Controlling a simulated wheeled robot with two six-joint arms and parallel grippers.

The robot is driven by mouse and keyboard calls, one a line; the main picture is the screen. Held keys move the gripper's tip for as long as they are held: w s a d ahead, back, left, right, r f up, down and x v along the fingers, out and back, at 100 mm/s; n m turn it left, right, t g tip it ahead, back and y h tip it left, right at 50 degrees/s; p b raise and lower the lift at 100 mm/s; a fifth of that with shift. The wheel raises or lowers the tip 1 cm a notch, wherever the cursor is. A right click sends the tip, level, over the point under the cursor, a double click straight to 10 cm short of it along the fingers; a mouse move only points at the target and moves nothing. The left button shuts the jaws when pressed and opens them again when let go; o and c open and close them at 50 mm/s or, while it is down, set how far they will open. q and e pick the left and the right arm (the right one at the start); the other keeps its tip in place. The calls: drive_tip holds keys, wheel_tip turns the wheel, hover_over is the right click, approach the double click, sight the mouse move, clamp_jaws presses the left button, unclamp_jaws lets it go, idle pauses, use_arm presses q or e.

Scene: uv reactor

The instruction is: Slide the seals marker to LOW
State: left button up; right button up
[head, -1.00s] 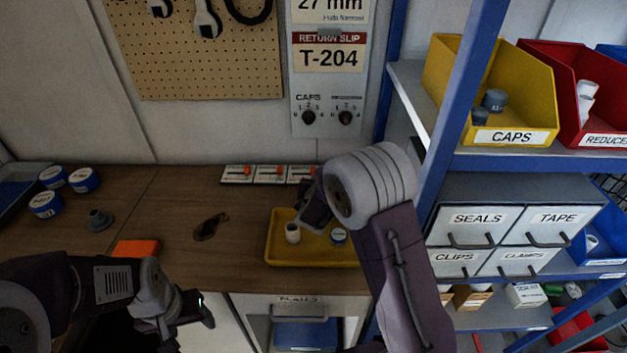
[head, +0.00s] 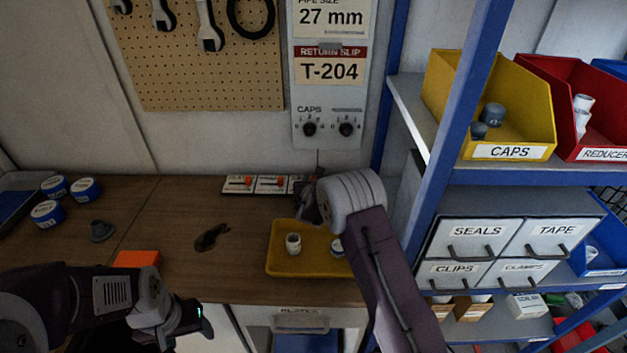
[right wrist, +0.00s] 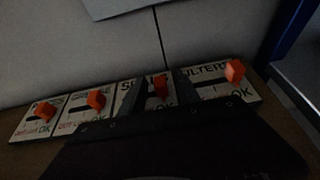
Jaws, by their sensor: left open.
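The seals card (right wrist: 128,99) is third from left in a row of slider cards in the right wrist view. Its orange marker (right wrist: 160,86) stands toward the right of its slot, above the word OK. My right gripper (right wrist: 156,92) has its two dark fingers apart, one on each side of this marker; I cannot tell whether either touches it. In the head view my right gripper (head: 307,200) is at the cards' right end and hides part of the row. My left gripper (head: 198,318) is open and empty, low in front of the workbench.
The filters card (right wrist: 222,84) with its own orange marker is close right of the gripper. A yellow tray (head: 283,265) with small parts lies below my right wrist. A blue shelf post (head: 450,120) stands to the right. An orange block (head: 137,258) lies left.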

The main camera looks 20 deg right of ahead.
clamp_jaws()
idle(1.4)
